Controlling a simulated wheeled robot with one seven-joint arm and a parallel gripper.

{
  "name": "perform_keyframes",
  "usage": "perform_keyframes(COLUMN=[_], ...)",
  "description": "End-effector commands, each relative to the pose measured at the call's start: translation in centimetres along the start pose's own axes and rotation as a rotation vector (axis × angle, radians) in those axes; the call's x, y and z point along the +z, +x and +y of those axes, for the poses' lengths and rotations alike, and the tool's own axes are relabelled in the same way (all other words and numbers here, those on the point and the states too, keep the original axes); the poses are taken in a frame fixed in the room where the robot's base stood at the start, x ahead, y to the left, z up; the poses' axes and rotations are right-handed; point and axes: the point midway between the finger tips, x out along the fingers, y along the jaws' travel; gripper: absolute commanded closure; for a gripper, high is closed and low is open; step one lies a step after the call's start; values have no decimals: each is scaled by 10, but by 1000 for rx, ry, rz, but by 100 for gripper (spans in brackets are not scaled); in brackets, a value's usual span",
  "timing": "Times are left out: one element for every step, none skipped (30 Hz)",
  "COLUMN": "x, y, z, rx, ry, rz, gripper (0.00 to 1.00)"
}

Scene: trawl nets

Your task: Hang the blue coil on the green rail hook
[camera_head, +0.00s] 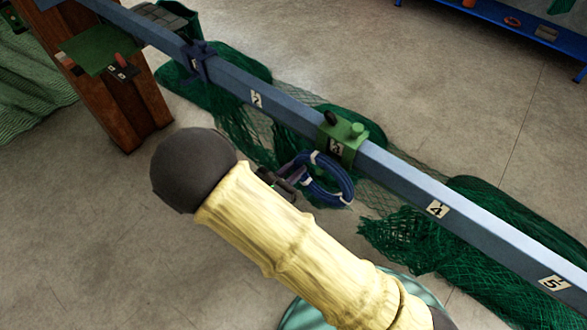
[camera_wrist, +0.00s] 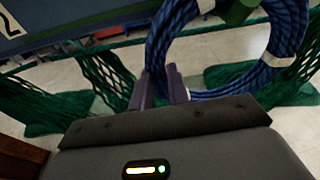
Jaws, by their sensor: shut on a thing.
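The blue coil (camera_head: 347,183) is a rope ring with white bands. It hangs upright just below the green hook (camera_head: 343,138), which is clamped on the blue-grey rail at label 3. My gripper (camera_head: 294,180) is shut on the coil's left side, in front of the rail. In the wrist view my gripper (camera_wrist: 161,88) has its fingers at the lower left of the coil (camera_wrist: 298,35). A green part of the hook (camera_wrist: 238,12) shows within the ring's upper opening, cut by the frame. I cannot tell whether it passes through the ring.
The rail (camera_head: 400,183) runs diagonally, with labels 2, 4 and 5 also showing. A dark clamp (camera_head: 198,62) sits up the rail. A wooden post (camera_head: 120,95) stands at upper left. Green nets (camera_head: 485,225) lie behind and below the rail. A blue bench (camera_head: 510,25) is at upper right.

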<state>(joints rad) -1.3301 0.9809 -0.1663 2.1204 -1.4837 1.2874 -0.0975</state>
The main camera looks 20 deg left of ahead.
Motion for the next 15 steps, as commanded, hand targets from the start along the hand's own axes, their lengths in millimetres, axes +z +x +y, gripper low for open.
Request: perform_keyframes(x=[1,1,1,0,0,0,0,0,0,0,0,0,0,0,0], y=[0,0,0,0,0,0,0,0,0,0,0,0,0,0,0], z=[0,0,0,0,0,0,0,0,0,0,0,0,0,0,0], rx=[0,0,0,0,0,0,0,0,0,0,0,0,0,0,0], ry=[0,0,0,0,0,0,0,0,0,0,0,0,0,0,0], rz=[-1,-1,-1,-1,-1,-1,-1,-1,-1,-1,-1,1,1,1,1], gripper=[100,77,69,63,58,58,58,58,58,58,58,58,58,58,58])
